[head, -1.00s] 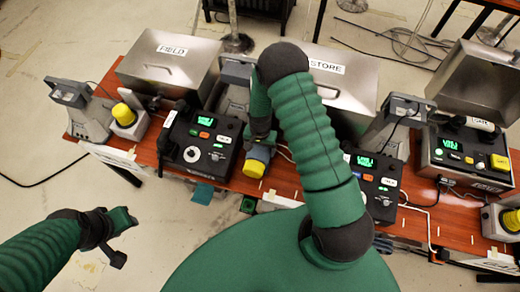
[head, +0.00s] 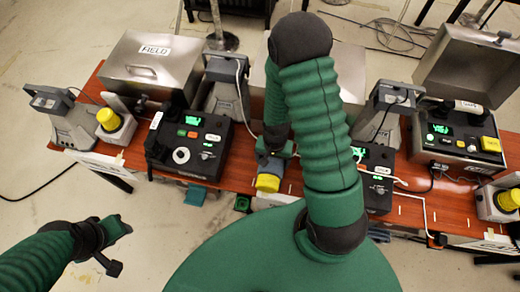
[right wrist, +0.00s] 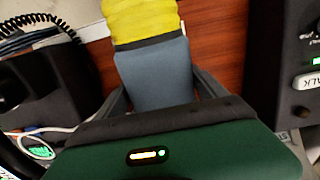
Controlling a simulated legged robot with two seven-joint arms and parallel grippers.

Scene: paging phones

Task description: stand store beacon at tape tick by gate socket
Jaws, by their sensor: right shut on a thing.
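A beacon with a yellow cap and blue-grey body (head: 268,182) is in my right gripper (head: 273,150), near the table's front edge in the head view. In the right wrist view the gripper's dark fingers (right wrist: 165,95) flank the beacon's grey body (right wrist: 155,72), with its yellow cap (right wrist: 140,22) pointing away. Whether it touches the table is unclear. The gate socket (head: 490,205) is at the far right with another yellow-capped beacon (head: 510,199) in it. Small pale tape ticks (head: 403,211) mark the front strip left of it. My left gripper (head: 112,248) is off the table, holding nothing visible.
The red-brown table (head: 235,170) carries a radio box (head: 190,145) left of the held beacon and another (head: 375,185) right of it. A FIELD case (head: 150,70), grey stands and a gate box (head: 460,135) line the back. White cables (head: 425,205) cross the right side.

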